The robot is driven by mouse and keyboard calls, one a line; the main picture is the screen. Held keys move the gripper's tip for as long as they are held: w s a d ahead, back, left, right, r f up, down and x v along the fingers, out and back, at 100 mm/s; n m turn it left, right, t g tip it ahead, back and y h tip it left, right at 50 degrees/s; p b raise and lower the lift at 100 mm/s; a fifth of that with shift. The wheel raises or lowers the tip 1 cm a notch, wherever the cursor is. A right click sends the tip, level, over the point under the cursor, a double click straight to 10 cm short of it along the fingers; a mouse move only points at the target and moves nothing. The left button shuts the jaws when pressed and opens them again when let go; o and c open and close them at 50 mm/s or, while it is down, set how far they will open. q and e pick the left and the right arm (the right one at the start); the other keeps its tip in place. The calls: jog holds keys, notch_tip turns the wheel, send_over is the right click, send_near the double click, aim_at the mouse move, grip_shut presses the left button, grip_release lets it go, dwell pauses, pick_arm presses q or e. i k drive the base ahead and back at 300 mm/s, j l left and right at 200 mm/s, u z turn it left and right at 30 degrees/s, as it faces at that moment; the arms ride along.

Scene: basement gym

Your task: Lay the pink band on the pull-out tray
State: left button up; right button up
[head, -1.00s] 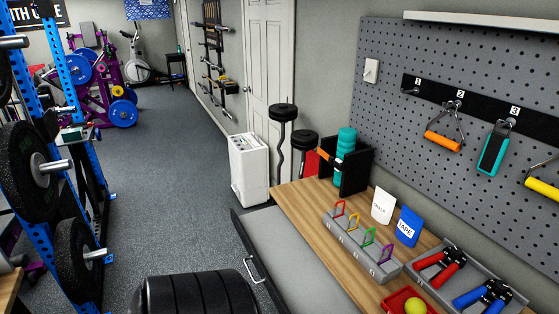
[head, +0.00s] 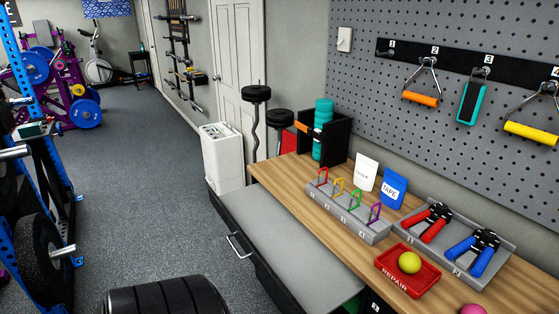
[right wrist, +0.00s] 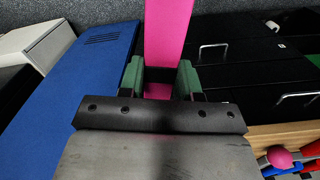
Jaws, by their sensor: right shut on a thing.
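The pink band (right wrist: 167,40) stands out as a long flat strip in the right wrist view. My right gripper (right wrist: 160,82) has its green finger pads on both sides of the band and is shut on it. The band's far end runs out of the top of that view. The pull-out tray (head: 285,230) is a bare grey surface in the head view. It sticks out from the front of the wooden bench, with a metal handle (head: 238,246) on its dark front. Neither the band nor my right gripper can be made out in the head view. My left gripper is out of view.
The bench top holds a slotted holder (head: 345,219), a red repair tray (head: 389,278) with a yellow ball and a grey tray (head: 412,252) with hand grips. A black ribbed round object (head: 165,298) is at the lower left. Black drawers (right wrist: 231,82) with handles show in the wrist view.

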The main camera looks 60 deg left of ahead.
aim_at(295, 270)
jog(key=j+z, duration=0.55)
jog(key=z, duration=0.15)
jog(key=k+j+z, duration=0.1)
jog(key=j, duration=0.3)
jog(key=k+j, duration=0.2)
jog(key=j, duration=0.2)
jog(key=k+j+z, duration=0.15)
jog(key=j, duration=0.25)
jog(key=k+j, duration=0.15)
jog(key=j, duration=0.25)
jog(key=k+j+z, duration=0.15)
jog(key=j, duration=0.2)
jog(key=k+j+z, duration=0.1)
jog(key=j, duration=0.25)
jog(key=k+j, duration=0.2)
jog(key=j, duration=0.2)
jog(key=k+j, duration=0.25)
jog(key=j, duration=0.15)
jog(key=k+j, duration=0.2)
jog(key=j, duration=0.15)
jog(key=k+j, duration=0.2)
jog(key=j, duration=0.2)
jog(key=k+j, duration=0.25)
jog(key=j, duration=0.15)
